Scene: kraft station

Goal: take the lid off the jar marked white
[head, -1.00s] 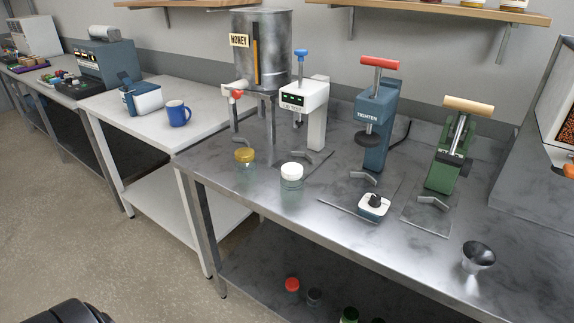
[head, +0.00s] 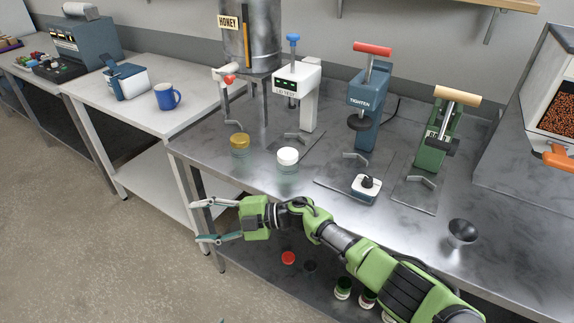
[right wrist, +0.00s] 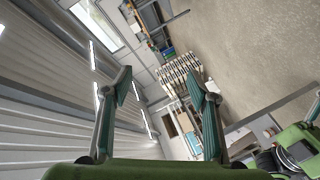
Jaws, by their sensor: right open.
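A glass jar with a white lid (head: 288,156) stands upright on the steel table (head: 330,214), in front of the white press. No marking is readable on it. A second jar with a gold lid (head: 239,140) stands to its left. My right gripper (head: 202,221) is open and empty, in front of the table's front left leg area and lower than both jars, pointing left. In the right wrist view its open fingers (right wrist: 163,95) show nothing between them but the far room.
A white lid press (head: 297,80), a blue tightening press (head: 367,110) and a green press (head: 436,140) stand behind. A small dial box (head: 367,187) and a funnel (head: 462,232) sit to the right. A blue mug (head: 166,96) stands on the left table.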

